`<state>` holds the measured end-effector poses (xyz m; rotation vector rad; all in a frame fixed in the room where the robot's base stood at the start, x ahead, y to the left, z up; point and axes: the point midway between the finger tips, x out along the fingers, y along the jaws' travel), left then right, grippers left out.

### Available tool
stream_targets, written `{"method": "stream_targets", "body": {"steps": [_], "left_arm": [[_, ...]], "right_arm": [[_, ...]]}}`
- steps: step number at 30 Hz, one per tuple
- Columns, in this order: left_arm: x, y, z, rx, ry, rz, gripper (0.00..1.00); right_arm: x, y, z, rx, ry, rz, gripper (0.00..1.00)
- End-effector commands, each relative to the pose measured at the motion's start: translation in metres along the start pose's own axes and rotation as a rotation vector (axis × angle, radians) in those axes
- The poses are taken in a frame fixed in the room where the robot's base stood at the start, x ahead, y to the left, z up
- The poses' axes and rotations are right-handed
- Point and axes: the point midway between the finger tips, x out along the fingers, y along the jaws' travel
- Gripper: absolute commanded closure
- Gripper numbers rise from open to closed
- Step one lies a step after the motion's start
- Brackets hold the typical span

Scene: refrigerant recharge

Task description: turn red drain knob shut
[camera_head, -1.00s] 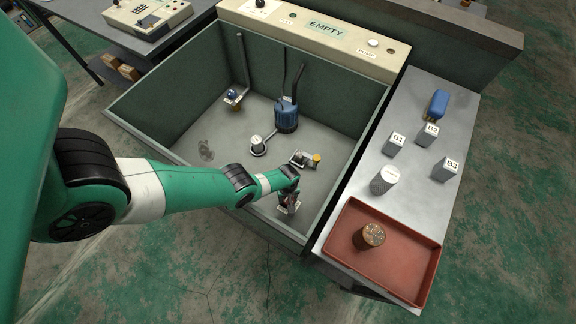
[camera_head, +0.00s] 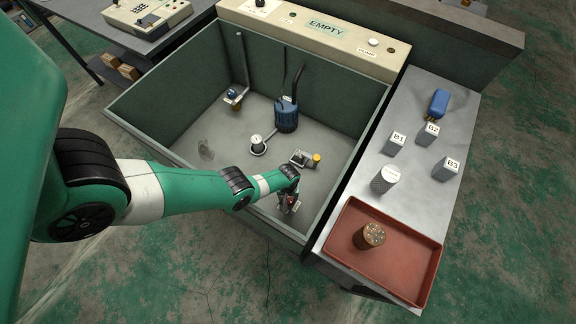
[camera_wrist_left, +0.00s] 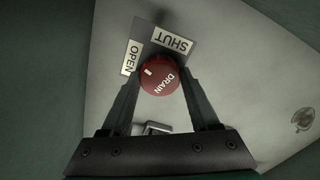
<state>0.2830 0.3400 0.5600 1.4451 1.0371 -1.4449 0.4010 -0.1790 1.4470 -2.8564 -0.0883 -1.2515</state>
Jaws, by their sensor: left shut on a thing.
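The red drain knob (camera_wrist_left: 165,76) is marked DRAIN and sits on a dark plate with an OPEN label (camera_wrist_left: 132,58) and a SHUT label (camera_wrist_left: 172,41). The knob's white mark is at its left side, nearer the OPEN label than the SHUT label. My left gripper (camera_wrist_left: 163,82) is shut on the knob, with one finger on each side. In the head view, my left gripper (camera_head: 288,204) reaches down to the near side of the basin, and the knob is mostly hidden there. My right gripper is not in view.
The grey-green basin (camera_head: 185,115) has walls around my gripper. A red tray (camera_head: 405,262) and several blocks lie on the bench at right.

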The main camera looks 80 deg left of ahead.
Motion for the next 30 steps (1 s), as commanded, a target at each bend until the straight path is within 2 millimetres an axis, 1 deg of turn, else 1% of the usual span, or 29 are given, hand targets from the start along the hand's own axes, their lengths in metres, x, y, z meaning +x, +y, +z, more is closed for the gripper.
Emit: {"method": "stream_targets", "body": {"steps": [30], "left_arm": [[0.0005,-0.0001,0.0,0.956,0.001,0.0,0.94]], "right_arm": [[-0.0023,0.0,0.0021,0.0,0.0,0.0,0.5]]}}
